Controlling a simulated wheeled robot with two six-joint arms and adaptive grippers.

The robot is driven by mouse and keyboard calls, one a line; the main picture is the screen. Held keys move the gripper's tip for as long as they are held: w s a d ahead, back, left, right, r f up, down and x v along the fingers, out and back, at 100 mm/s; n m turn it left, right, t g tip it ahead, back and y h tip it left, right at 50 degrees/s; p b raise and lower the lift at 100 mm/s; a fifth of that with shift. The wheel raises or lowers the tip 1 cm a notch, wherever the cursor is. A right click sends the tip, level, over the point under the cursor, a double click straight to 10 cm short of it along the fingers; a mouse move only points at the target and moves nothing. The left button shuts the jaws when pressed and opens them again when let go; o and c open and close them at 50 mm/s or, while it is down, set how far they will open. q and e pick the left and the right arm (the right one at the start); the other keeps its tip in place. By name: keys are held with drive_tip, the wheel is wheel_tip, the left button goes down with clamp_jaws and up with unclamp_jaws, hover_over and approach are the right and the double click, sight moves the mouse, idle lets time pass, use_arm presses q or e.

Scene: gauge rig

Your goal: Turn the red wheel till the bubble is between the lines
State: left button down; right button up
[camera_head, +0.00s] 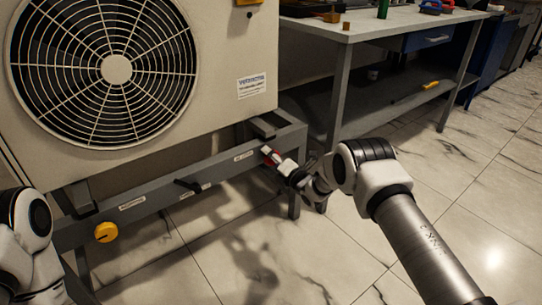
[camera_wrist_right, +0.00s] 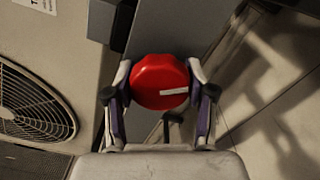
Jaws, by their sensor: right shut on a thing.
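The red wheel (camera_head: 271,157) sits on the front face of the grey rig beam, near its right end. In the right wrist view the red wheel (camera_wrist_right: 160,82) is large and round, with a white mark across its lower right. My right gripper (camera_wrist_right: 160,90) is shut on it, one finger on each side; in the head view the right gripper (camera_head: 283,164) reaches it from the right. My left arm shows at the left edge of the head view, but its gripper is not visible. I cannot make out a bubble or its lines in either view.
A yellow knob (camera_head: 106,232) and a black lever (camera_head: 188,184) are on the same grey beam (camera_head: 150,198), left of the wheel. A large fan unit (camera_head: 230,50) stands above the beam. A workbench (camera_head: 385,22) is behind right. The tiled floor in front is clear.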

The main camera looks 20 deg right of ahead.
drive_tip(key=n+p, duration=0.1)
drive_tip(key=n, duration=0.3)
drive_tip(key=shift+n, duration=0.4)
idle(0.4)
drive_tip(key=o, duration=1.2)
drive_tip(key=v, duration=1.2)
